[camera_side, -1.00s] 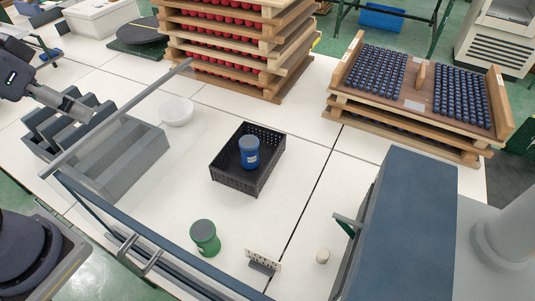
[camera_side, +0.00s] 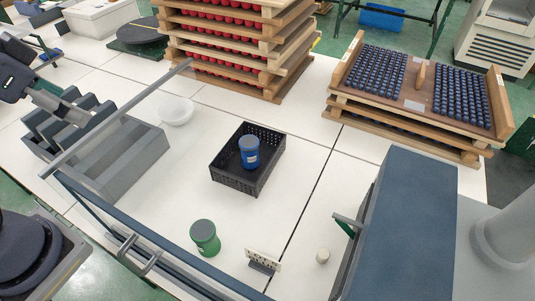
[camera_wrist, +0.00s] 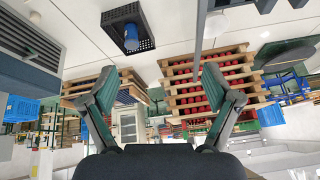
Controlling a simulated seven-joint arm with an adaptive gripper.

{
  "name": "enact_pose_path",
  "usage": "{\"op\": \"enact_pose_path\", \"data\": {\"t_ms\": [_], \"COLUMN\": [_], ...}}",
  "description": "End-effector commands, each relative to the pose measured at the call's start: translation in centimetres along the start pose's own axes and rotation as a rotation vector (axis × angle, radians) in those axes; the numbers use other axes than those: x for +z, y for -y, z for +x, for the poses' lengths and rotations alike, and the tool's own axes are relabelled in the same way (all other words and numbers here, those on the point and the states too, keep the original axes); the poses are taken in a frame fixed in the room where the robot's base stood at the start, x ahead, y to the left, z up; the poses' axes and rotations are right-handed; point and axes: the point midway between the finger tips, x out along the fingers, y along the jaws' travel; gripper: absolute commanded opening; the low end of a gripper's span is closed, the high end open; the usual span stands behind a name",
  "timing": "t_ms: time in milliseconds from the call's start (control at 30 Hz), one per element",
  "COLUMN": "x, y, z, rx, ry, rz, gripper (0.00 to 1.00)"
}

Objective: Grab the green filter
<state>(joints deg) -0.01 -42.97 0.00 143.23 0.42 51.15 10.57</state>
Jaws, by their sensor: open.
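The green filter (camera_side: 205,237) is a short green canister with a dark grey lid. It stands upright on the white table near the front, in the side view. I cannot make it out in the wrist view. My gripper (camera_wrist: 160,85) is open and empty in the wrist view, with its two fingers wide apart. In the side view my gripper (camera_side: 75,118) is at the left, above the grey slotted blocks, far from the green filter.
A blue canister (camera_side: 249,152) stands in a black crate (camera_side: 232,182) mid-table. A white bowl (camera_side: 176,111) is behind. A grey bar (camera_side: 115,120) and front rail (camera_side: 165,245) frame the table. A slotted holder (camera_side: 263,262) and small knob (camera_side: 323,256) are right of the filter.

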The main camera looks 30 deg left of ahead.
Motion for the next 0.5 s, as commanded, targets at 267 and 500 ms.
{"op": "enact_pose_path", "data": {"t_ms": [267,500], "x": [-2.7,-3.5], "y": [-0.9,-7.5], "z": [2.1,9.8], "rx": [-0.104,0.175], "ry": [0.12,0.296], "rz": [1.179,2.511], "gripper": [0.88,0.88]}}
